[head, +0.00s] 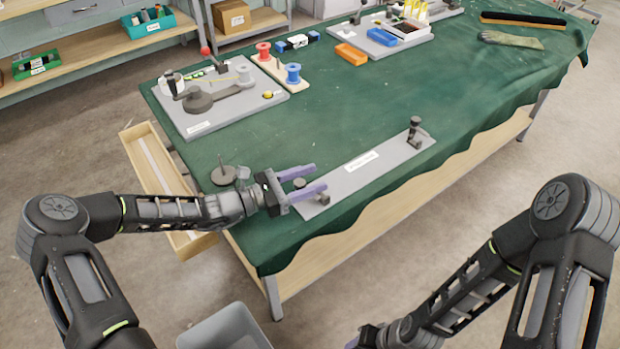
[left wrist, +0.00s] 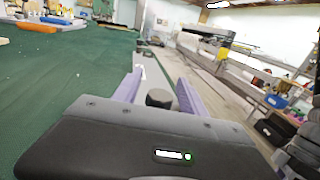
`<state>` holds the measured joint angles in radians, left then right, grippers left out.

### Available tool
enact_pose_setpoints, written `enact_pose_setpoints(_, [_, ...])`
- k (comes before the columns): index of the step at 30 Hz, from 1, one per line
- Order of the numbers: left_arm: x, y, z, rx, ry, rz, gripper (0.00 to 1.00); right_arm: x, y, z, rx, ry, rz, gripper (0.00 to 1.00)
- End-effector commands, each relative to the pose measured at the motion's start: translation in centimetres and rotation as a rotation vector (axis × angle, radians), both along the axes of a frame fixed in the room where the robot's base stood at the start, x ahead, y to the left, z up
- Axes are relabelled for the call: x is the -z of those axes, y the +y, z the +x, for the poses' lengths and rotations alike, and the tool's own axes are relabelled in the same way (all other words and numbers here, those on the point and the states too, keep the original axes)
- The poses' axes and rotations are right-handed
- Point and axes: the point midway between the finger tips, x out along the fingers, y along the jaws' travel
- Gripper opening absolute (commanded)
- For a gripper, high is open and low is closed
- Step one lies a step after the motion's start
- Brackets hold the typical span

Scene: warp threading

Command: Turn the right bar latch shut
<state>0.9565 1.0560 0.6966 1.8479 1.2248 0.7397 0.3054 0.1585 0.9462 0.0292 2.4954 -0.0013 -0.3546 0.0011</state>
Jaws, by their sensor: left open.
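A long grey bar plate (head: 368,172) with a white label lies near the front edge of the green-covered table. At its right end stands a dark latch fitting (head: 415,128) with a knob on top; whether it is turned shut is too small to tell. At the left end, a dark round knob (head: 299,183) sits between the purple fingers of my open left gripper (head: 319,177). The left wrist view also shows this knob (left wrist: 159,98) between the fingers, with no clear contact. My right gripper (head: 358,340) is mostly cut off at the bottom edge, far from the bar.
A grey board (head: 270,103) with a dark lever device stands at the back left, beside red and blue spools (head: 292,74). An orange block (head: 351,54) lies farther back. A wooden tray (head: 150,170) is at the table's left edge. The table's middle is clear.

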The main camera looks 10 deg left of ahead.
Motion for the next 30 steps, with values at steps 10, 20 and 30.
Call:
enact_pose_setpoints(10, [0.0, 0.0, 0.0, 0.000, 0.000, 0.000, 0.23, 0.0, 0.0, 0.0, 0.000, 0.000, 0.000, 0.36])
enact_pose_setpoints(20, [0.0, 0.0, 0.0, 0.000, 0.000, 0.000, 0.00, 0.0, 0.0, 0.0, 0.000, 0.000, 0.000, 0.36])
enact_pose_setpoints(30, [0.4, 0.0, 0.0, 0.057, -0.007, 0.001, 0.00, 1.1, 0.0, 0.0, 0.000, -0.001, 0.000, 0.36])
